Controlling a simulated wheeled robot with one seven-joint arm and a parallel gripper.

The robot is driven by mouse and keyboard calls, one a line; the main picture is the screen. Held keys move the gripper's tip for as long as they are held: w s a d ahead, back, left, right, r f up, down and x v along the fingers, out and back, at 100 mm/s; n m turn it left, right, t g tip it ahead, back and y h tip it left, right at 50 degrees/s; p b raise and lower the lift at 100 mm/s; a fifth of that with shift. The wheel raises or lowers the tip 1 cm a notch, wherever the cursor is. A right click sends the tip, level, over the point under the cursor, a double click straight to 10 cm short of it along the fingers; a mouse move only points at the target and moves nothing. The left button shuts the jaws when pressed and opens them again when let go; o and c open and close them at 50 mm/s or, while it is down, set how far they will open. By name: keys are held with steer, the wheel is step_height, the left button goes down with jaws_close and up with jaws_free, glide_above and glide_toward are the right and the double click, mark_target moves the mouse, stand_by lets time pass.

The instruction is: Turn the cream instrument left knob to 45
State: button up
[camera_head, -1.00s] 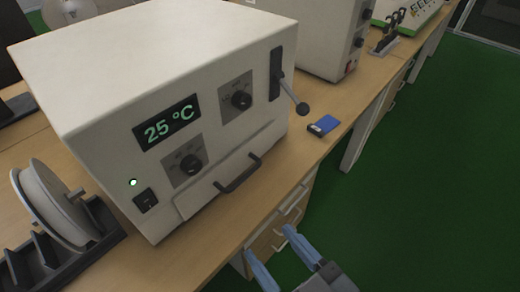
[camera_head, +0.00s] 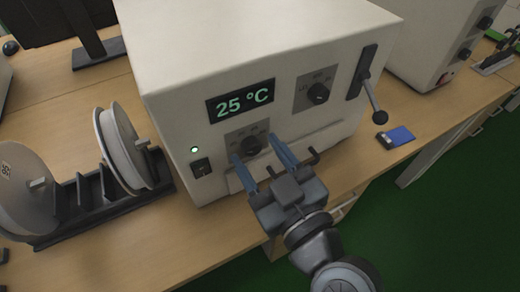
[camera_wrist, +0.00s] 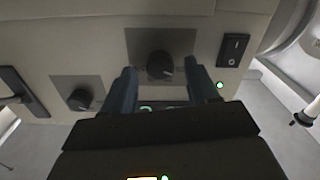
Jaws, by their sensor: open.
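The cream instrument (camera_head: 170,60) is a box on the bench with a green display (camera_head: 240,101) reading 25 °C. Its left knob (camera_head: 251,145) is black on a grey dial plate, low on the front, right of the power switch (camera_head: 200,167). My gripper (camera_head: 253,149) is open in front of it, with one blue finger on each side of the knob. In the wrist view the left knob (camera_wrist: 160,65) shows between the two open fingers (camera_wrist: 162,73). I cannot tell whether the fingers touch it. The dial figures are too small to read surely.
A right knob (camera_head: 318,93) sits higher on the front. A spool rack (camera_head: 90,210) stands left; a blue card (camera_head: 399,136) lies right.

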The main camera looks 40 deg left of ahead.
steer(key=shift+a, duration=0.2)
steer(key=c, duration=1)
